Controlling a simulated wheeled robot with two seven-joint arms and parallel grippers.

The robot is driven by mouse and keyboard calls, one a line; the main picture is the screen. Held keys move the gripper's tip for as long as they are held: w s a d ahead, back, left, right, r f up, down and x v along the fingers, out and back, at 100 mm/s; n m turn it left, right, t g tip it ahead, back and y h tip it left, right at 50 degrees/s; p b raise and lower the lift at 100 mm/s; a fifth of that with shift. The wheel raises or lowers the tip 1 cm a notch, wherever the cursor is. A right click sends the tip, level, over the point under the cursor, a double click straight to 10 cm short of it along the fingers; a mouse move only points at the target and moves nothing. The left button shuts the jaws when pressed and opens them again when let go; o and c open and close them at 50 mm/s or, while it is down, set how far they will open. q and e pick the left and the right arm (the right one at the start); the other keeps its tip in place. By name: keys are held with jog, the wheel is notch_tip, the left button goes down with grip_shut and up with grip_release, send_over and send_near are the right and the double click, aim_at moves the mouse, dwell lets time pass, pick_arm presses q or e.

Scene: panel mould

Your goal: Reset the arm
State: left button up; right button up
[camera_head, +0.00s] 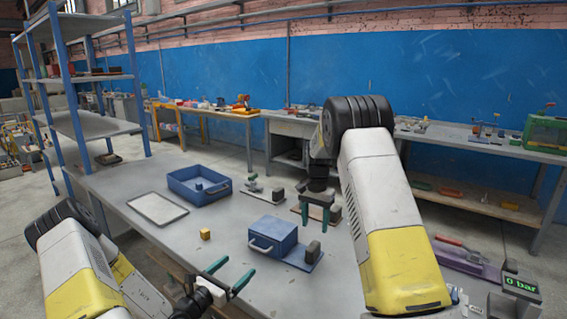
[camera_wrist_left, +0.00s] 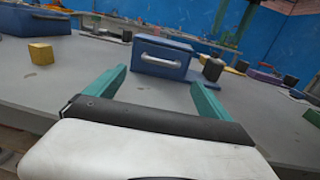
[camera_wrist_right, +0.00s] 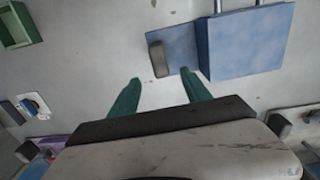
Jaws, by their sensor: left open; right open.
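My left gripper (camera_head: 229,279) is open and empty near the front edge of the grey table, with its green fingers apart. In the left wrist view its fingers (camera_wrist_left: 152,92) point toward the blue box with a metal handle (camera_wrist_left: 162,56). My right gripper (camera_head: 316,211) hangs open above the table, behind the blue box (camera_head: 273,237). In the right wrist view its open fingers (camera_wrist_right: 160,92) point down at the table, with a blue plate and dark block (camera_wrist_right: 158,58) beyond them. Nothing is held in either gripper.
On the grey table (camera_head: 225,228) stand a blue open bin (camera_head: 199,184), a light tray (camera_head: 157,208), a small yellow cube (camera_head: 205,234) and small clamp-like fixtures (camera_head: 253,184). A pressure display (camera_head: 521,284) reads 0 bar at the right. Blue shelving (camera_head: 97,125) rises at the left.

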pick_arm(q)
jog(key=s+d+r+m+g+h, duration=0.2)
jog(key=s+d+r+m+g, duration=0.45)
jog(key=r+m, duration=0.35)
jog(key=s+d+r+m+g+h, duration=0.2)
jog(key=s+d+r+m+g, duration=0.45)
jog(key=r+m+g, duration=0.35)
pick_arm(e)
jog(key=s+d+r+n+t+y, duration=0.1)
jog(key=s+d+r, duration=0.1)
jog(key=s+r, duration=0.6)
jog(key=s+d+r+n+t+y, duration=0.1)
jog(key=s+r+n+t, duration=0.1)
jog(key=s+r, duration=0.65)
pick_arm(q)
jog(key=s+a+r+m+t+y, duration=0.7)
jog(key=s+a+r+m+y, duration=0.3)
jog(key=s+r, duration=0.4)
jog(key=shift+a+y, duration=0.7)
jog(key=shift+a, duration=0.1)
pick_arm(e)
jog(key=s+r+n+t, duration=0.1)
jog(key=s+r+n, duration=0.1)
jog(key=s, duration=0.8)
jog(key=s+r+n+t, duration=0.2)
jog(key=s+r, duration=0.2)
jog(key=s, duration=0.6)
jog(key=shift+s+d, duration=0.15)
jog(key=shift+d, duration=0.15)
